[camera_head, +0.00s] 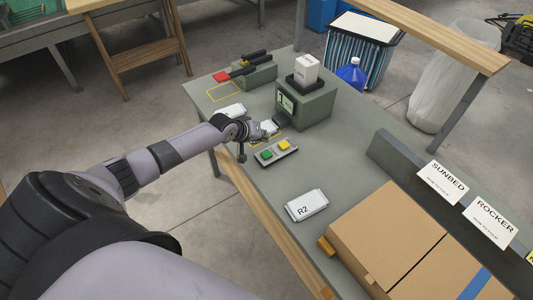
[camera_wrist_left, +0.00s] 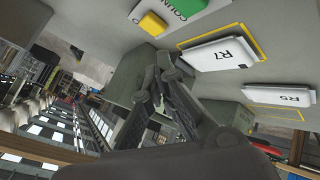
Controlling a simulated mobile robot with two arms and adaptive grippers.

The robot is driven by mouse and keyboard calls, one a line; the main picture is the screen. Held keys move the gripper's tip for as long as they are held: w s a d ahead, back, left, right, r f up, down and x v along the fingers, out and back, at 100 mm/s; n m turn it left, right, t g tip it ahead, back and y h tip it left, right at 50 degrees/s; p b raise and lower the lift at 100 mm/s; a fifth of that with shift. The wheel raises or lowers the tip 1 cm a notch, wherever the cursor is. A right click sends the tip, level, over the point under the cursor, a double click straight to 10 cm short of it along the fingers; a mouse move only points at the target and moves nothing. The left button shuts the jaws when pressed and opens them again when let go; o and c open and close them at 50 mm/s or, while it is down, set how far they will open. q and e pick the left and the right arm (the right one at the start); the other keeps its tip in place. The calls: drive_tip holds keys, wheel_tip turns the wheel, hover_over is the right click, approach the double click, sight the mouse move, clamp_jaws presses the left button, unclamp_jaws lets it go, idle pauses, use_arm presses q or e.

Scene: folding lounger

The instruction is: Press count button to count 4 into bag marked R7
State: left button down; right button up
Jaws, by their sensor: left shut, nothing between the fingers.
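The button panel (camera_head: 275,152) lies on the table with a green button (camera_head: 266,154) and a yellow button (camera_head: 284,145). In the left wrist view the green button (camera_wrist_left: 186,8) has partly cut-off lettering beside it, and the yellow button (camera_wrist_left: 153,24) shows too. The white bag marked R7 (camera_wrist_left: 220,54) lies flat within a yellow outline; my left gripper partly hides it in the head view. My left gripper (camera_head: 265,131) is shut and empty, just beyond the panel, apart from both buttons.
Bag R5 (camera_wrist_left: 278,95) lies beyond R7, and bag R2 (camera_head: 306,206) lies nearer on the table. A device with black handles and a red end (camera_head: 221,76) stands at the far end. Cardboard boxes (camera_head: 385,235) and an upright grey panel (camera_head: 420,195) fill the right side.

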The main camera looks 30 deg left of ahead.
use_arm(q)
wheel_tip(320, 180, up, 4)
drive_tip(key=shift+f+p, duration=0.1)
drive_tip(key=shift+p, duration=1.15)
drive_tip(key=b, duration=0.7)
hover_over(264, 152)
wheel_tip(264, 152, down, 8)
drive_tip(key=shift+d+r, duration=0.1)
drive_tip(key=shift+r, duration=0.15)
drive_tip(key=shift+f+b, duration=0.45)
drive_tip(key=shift+f, duration=0.2)
drive_tip(key=shift+f, duration=0.1)
